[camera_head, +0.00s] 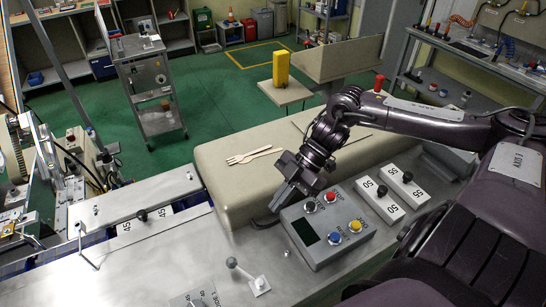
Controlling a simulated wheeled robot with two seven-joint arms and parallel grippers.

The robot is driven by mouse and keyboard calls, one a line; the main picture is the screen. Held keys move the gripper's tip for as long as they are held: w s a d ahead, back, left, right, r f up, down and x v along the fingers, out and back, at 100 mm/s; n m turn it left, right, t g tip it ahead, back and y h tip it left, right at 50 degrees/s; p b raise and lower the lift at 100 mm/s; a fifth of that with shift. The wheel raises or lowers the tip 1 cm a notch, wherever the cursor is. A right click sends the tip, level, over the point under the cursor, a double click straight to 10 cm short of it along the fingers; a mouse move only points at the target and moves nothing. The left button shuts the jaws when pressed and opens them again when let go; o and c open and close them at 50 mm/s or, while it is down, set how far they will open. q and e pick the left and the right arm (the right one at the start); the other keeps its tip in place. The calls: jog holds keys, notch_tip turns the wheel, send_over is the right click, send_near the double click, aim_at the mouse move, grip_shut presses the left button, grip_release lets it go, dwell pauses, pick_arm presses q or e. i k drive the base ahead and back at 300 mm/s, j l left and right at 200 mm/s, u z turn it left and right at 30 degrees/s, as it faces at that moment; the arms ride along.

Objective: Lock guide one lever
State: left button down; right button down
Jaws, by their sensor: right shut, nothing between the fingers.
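A small metal lever with a round ball end (232,263) stands on a square base plate on the steel machine top, at the bottom centre. It leans up and to the left. A marked scale plate (205,297) lies beside it, cut by the lower edge; its lettering seems to read "guide" but is hard to make out. A second thin bent metal lever (86,246) stands at the left. I cannot tell for sure which belongs to guide one. My right gripper (284,201) is shut and empty, just behind the control box and apart from both levers. My left gripper is not in view.
The grey control box (312,256) with coloured buttons stands close to my right gripper. Number plates with black knobs (382,191) lie right of it. A beige cover (225,160) with a wooden fork lies behind. The steel top (170,265) left of the ball lever is clear.

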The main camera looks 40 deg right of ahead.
aim_at(231, 262)
jog(key=k, duration=1.5)
